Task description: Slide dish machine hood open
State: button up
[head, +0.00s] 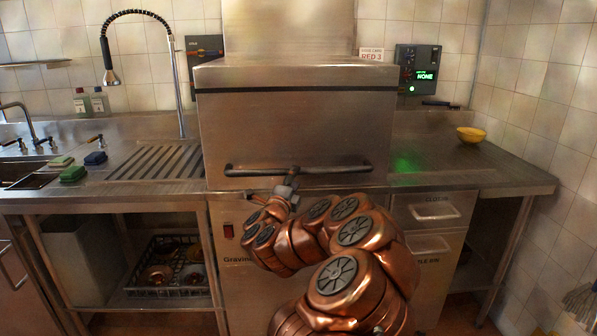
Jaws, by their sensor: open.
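The dish machine hood (295,125) is a large stainless steel box in the middle of the head view. Its lower edge is about level with the counters on both sides, so it appears down. A dark horizontal bar handle (340,169) runs across its lower front. My gripper (293,174) is open at the middle of this handle, reaching up from below. The fingertips overlap the bar in the picture; I cannot tell whether they touch it or surround it. My copper-coloured arm hides part of the machine's lower front.
The left counter holds a ribbed drainboard (158,162), a spray faucet (112,75) and sponges (73,173). The right counter (450,160) is mostly clear, with a yellow bowl (471,135) at the back. A control panel (417,70) is on the wall. Drawers (433,212) stand right of my arm.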

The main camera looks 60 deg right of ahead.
jog(key=shift+x, duration=2.15)
grip_shut()
